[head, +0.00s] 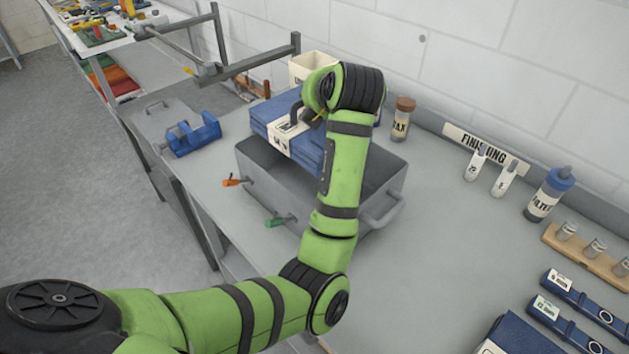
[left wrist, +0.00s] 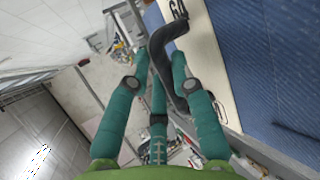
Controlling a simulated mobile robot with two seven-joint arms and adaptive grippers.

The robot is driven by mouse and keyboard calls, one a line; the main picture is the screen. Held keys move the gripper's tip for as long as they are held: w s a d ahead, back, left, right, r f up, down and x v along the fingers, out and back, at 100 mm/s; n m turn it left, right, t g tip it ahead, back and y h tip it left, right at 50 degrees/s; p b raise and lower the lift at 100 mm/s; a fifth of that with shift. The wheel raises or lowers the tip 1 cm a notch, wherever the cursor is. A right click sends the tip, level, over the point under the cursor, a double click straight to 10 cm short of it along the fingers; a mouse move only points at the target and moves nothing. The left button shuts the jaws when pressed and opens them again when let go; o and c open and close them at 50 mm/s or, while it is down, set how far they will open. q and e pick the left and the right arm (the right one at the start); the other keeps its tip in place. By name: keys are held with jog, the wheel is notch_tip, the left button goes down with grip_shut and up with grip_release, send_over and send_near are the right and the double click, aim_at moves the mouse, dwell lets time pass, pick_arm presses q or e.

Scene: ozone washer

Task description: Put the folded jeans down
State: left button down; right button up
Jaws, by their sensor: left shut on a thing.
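The folded jeans (head: 270,120) are a blue bundle with a cream paper band (head: 283,138) and a dark handle. They are over the back left part of an open grey tub (head: 262,178); I cannot tell whether they touch it. My left gripper (head: 314,114) is at the bundle's top, largely hidden by its own wrist. In the left wrist view, the teal fingers (left wrist: 162,62) close around the dark handle (left wrist: 160,52). The blue denim (left wrist: 262,55) fills the right side there. My right gripper is not in view.
The tub has an orange tap (head: 231,182) and a green tap (head: 277,221). A brown-capped jar (head: 402,120) and cream bin (head: 312,66) stand behind.

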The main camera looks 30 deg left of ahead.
pick_arm(q)
notch_tip(320, 180, down, 17)
jog(key=p, duration=0.4)
jog(key=shift+a+r+p, duration=0.15)
jog(key=shift+p, duration=0.25)
jog(key=shift+w, duration=0.1)
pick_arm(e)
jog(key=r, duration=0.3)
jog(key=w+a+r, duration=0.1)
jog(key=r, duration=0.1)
pick_arm(q)
jog(key=shift+f, duration=0.2)
jog(key=c, duration=1.2)
grip_release()
jog(key=shift+o, duration=0.6)
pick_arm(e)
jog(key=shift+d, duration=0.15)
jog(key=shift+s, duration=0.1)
